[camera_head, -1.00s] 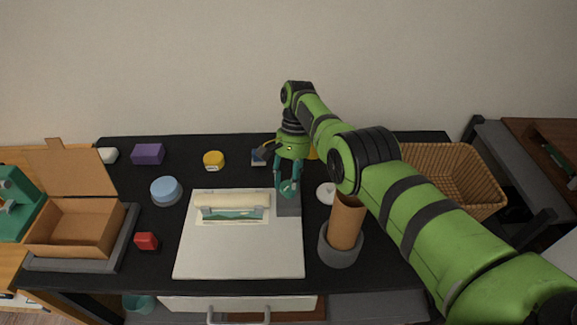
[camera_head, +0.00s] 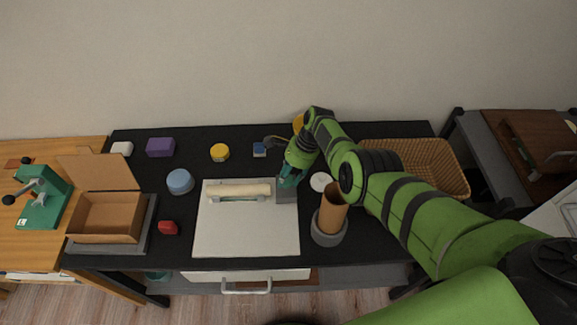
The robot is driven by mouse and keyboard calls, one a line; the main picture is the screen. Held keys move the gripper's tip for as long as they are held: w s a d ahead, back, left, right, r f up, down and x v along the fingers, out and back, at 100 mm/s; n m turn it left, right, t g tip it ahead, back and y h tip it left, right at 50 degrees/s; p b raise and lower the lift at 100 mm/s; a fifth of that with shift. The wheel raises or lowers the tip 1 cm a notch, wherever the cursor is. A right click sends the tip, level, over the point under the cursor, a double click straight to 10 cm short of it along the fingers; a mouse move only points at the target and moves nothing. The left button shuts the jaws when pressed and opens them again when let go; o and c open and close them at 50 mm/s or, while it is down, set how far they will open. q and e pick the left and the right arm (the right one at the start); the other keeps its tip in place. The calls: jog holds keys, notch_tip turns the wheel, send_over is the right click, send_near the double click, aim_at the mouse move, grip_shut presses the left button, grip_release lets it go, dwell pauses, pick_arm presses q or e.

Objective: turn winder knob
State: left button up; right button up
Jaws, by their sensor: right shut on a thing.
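The winder lies on a pale board (camera_head: 245,235) on the black desk. It has a cream roll (camera_head: 238,190) lying sideways and a grey block (camera_head: 287,194) at the roll's right end. My right gripper (camera_head: 288,181) is over this block, fingers pointing down, and is shut on the winder knob. The gripper hides the knob, so its angle cannot be seen. My left gripper is not in view.
A cardboard tube (camera_head: 332,208) stands in a grey holder (camera_head: 328,237) right of the board, near my right arm. A white disc (camera_head: 320,181) lies behind it, and a wicker basket (camera_head: 430,180) is at the right. An open cardboard box (camera_head: 105,220) stands left.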

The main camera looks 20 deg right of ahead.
jog(key=shift+s+a+r+m+t+p, duration=0.1)
jog(key=shift+s+m+t+p, duration=0.15)
jog(key=shift+m, duration=0.25)
jog(key=shift+a+m+t+p, duration=0.15)
jog(key=shift+m+p, duration=0.15)
jog(key=shift+m, duration=0.2)
jog(key=shift+m+t+p, duration=0.3)
jog(key=shift+m+t, duration=0.1)
jog(key=shift+m, duration=0.5)
jog(key=m+t, duration=0.1)
jog(key=m, duration=0.2)
jog(key=shift+m+h, duration=0.4)
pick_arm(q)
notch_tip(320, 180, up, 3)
pick_arm(e)
jog(key=shift+w+m+t, duration=0.15)
jog(key=shift+m+t, duration=0.15)
jog(key=o, duration=1.2)
jog(key=shift+a, duration=0.1)
jog(key=shift+c, duration=0.2)
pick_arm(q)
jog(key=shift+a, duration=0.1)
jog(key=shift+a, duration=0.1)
